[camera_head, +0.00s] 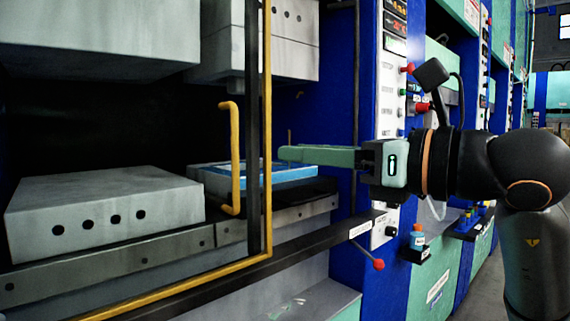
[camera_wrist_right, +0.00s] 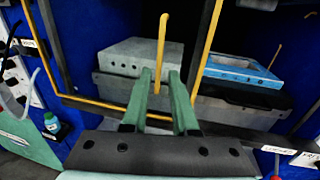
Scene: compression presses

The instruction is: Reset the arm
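My right gripper (camera_head: 282,154) reaches in from the right in the head view, its green fingers pointing left toward the press. In the right wrist view the two fingers (camera_wrist_right: 161,72) are apart with nothing held between them. The yellow door handle (camera_head: 235,155) stands upright just left of the fingertips in the head view, with a visible gap. In the wrist view the handle (camera_wrist_right: 162,42) shows between and beyond the fingers. My left gripper is in neither view.
The press holds a grey block (camera_head: 105,213) and a blue-edged mould (camera_head: 270,175). A yellow-and-black door frame (camera_head: 266,110) stands close to the fingers. A control panel (camera_head: 392,75), a red-knobbed lever (camera_head: 378,264) and a small blue bottle (camera_head: 417,238) are near my right arm.

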